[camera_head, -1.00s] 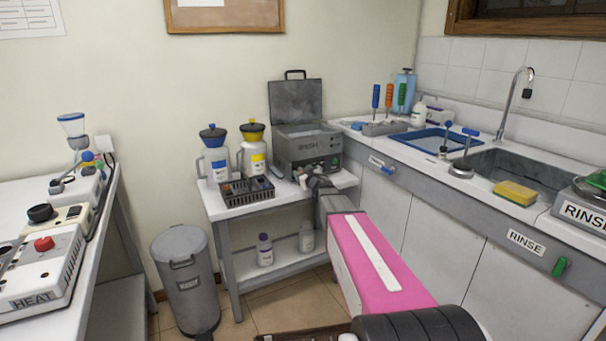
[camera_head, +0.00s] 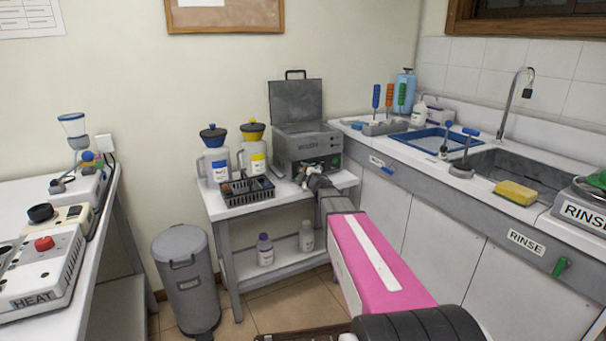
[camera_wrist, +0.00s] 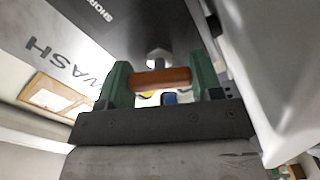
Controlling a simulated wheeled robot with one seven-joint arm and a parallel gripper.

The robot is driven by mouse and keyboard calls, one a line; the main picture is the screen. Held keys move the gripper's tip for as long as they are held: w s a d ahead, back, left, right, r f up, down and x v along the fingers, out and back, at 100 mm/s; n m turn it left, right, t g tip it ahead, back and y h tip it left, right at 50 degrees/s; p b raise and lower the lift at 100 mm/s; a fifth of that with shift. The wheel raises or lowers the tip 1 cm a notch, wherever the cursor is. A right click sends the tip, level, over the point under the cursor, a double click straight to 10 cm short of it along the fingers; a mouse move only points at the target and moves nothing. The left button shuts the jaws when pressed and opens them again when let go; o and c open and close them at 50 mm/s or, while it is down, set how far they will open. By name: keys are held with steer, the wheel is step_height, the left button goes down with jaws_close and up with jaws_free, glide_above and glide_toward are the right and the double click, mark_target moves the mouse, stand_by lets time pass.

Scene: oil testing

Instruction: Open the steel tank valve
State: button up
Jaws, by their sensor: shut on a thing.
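The grey steel tank (camera_head: 306,144) stands on a small white table with its lid raised and open. In the wrist view, the tank's grey front face (camera_wrist: 70,62) carries the letters WASH. My gripper (camera_wrist: 160,82) is at the lower front of the tank, with green fingers at either side of an orange-brown valve handle (camera_wrist: 160,79). The fingers are shut on this handle, which lies across between them. A pale metal stem (camera_wrist: 158,58) shows just beyond it. In the head view, my gripper (camera_head: 304,176) and arm mostly hide the valve.
Two jugs, one blue-lidded (camera_head: 214,155) and one yellow-lidded (camera_head: 255,150), stand left of the tank behind a black basket (camera_head: 247,190). A grey bin (camera_head: 185,275) stands on the floor at left. The sink counter (camera_head: 440,200) runs close along the right of my arm.

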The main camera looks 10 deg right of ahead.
steer(key=shift+f+n, duration=0.1)
steer(key=shift+n, duration=2.2)
steer(key=o, duration=0.9)
steer(key=shift+s, duration=0.15)
steer(key=v, duration=1)
steer(key=shift+s+d, duration=0.1)
steer(key=shift+s, duration=0.2)
